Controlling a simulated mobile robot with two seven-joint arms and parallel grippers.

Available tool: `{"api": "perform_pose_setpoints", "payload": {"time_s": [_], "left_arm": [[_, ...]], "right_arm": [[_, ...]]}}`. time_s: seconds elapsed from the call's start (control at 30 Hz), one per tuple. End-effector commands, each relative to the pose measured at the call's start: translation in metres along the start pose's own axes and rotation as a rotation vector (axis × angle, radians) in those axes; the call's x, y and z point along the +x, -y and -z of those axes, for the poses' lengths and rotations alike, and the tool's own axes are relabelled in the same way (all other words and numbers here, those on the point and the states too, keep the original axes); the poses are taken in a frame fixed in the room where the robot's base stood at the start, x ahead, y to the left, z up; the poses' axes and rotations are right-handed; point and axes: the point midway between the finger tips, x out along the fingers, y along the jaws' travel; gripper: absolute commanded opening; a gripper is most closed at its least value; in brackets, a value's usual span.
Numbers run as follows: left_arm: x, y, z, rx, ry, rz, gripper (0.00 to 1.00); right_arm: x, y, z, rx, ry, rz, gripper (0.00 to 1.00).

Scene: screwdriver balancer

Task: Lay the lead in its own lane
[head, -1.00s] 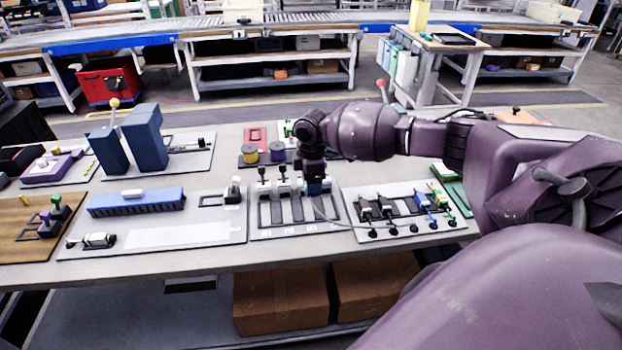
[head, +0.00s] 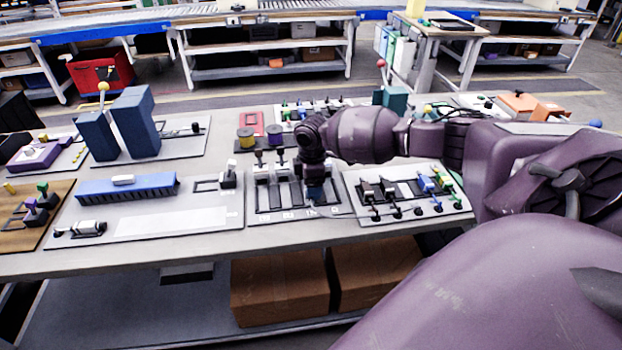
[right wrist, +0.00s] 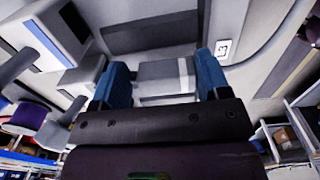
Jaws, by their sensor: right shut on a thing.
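My right gripper (head: 317,196) is over the right part of a pale board with dark lanes (head: 263,215) in the head view. In the right wrist view its two blue fingers (right wrist: 162,80) are shut on a grey block with a white band, the lead's end (right wrist: 160,72). A dark lane (right wrist: 150,33) lies just beyond the block. A pale, cable-like curve (right wrist: 262,40) runs at the right of that view. The wrist hides the held end in the head view, and I cannot tell if it touches the board. My left gripper is out of view.
A board with several coloured plugs and cords (head: 438,204) lies close to the right. Two spools (head: 276,141) and upright dark plugs stand behind the lanes. A board with a blue block (head: 128,187) lies left. The table's front strip (head: 170,262) is clear.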

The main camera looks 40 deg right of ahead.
Motion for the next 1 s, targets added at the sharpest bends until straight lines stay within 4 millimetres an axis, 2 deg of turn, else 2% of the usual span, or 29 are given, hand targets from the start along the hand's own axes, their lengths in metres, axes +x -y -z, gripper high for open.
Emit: {"api": "perform_pose_setpoints", "payload": {"time_s": [1.0], "left_arm": [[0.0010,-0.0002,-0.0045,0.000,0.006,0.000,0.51]], "right_arm": [[0.0078,-0.0002,0.0003,0.000,-0.001,0.000,0.49]]}}
